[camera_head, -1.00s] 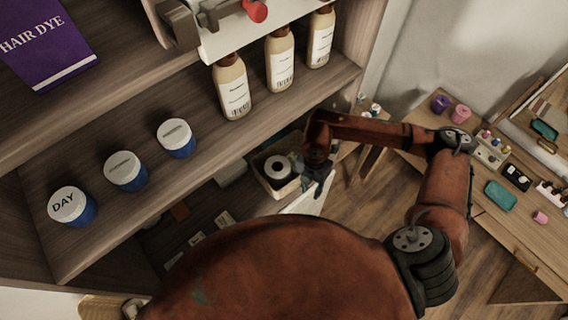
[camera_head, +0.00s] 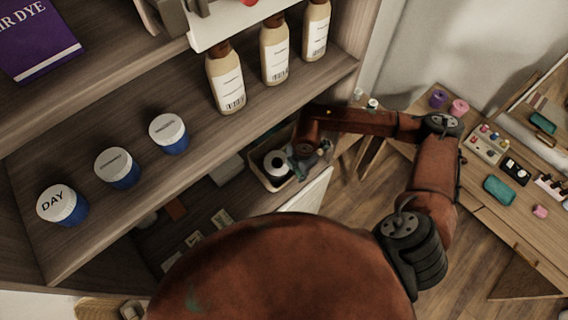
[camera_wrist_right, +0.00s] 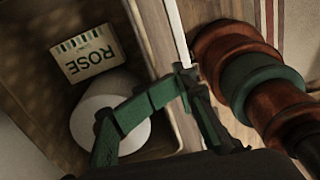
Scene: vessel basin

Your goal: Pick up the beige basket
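The beige basket (camera_head: 258,175) sits low beside the shelving unit in the head view. It holds a white roll (camera_head: 276,163) with a dark centre. In the right wrist view the basket wall (camera_wrist_right: 155,32) runs down the middle. A box marked ROSE (camera_wrist_right: 88,53) and the white roll (camera_wrist_right: 108,118) lie inside it. My right gripper (camera_head: 304,160) is at the basket's right side. In the wrist view its green fingers (camera_wrist_right: 183,79) straddle the wall, one inside and one outside, with their tips close together on it. My left gripper is not in view.
A wooden shelf (camera_head: 90,225) with blue jars (camera_head: 117,168) and tan bottles (camera_head: 226,82) stands above and left of the basket. A pale panel (camera_head: 312,190) is close on the right. A table (camera_head: 480,205) with small items stands farther right.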

